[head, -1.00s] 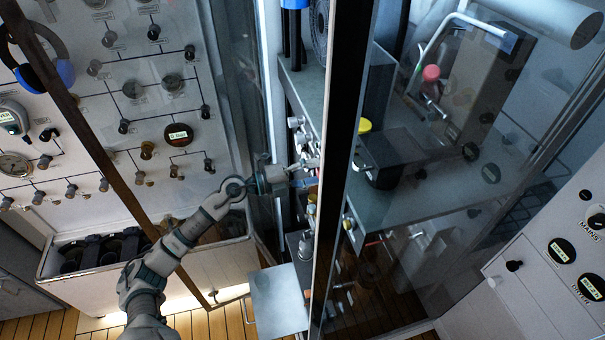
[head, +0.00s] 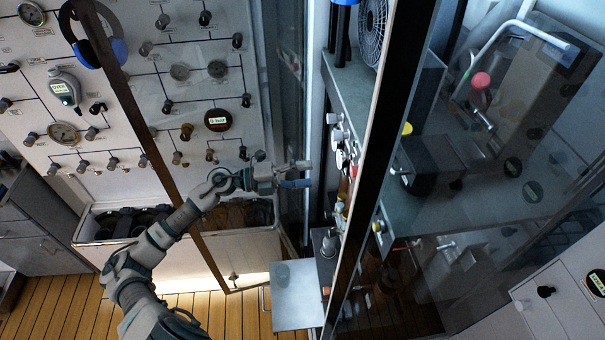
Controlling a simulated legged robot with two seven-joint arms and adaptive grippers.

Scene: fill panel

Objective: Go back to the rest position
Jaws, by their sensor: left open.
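My left gripper (head: 300,174) is at the end of the left arm, which comes in from the lower left. It is open, with nothing seen between its fingers. It is in the gap between the two glass door frames, left of the knobs (head: 342,150) on the fill panel. A small gap shows between the fingertips and the knobs. My right gripper is not in view.
A dark-edged glass door (head: 370,180) stands right of my gripper. Another framed pane (head: 150,150) stands left, beside my arm. A grey bin (head: 88,232) with dark cylinders is behind the arm. A metal plate (head: 297,297) sits low near the doors. Wooden floor shows below.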

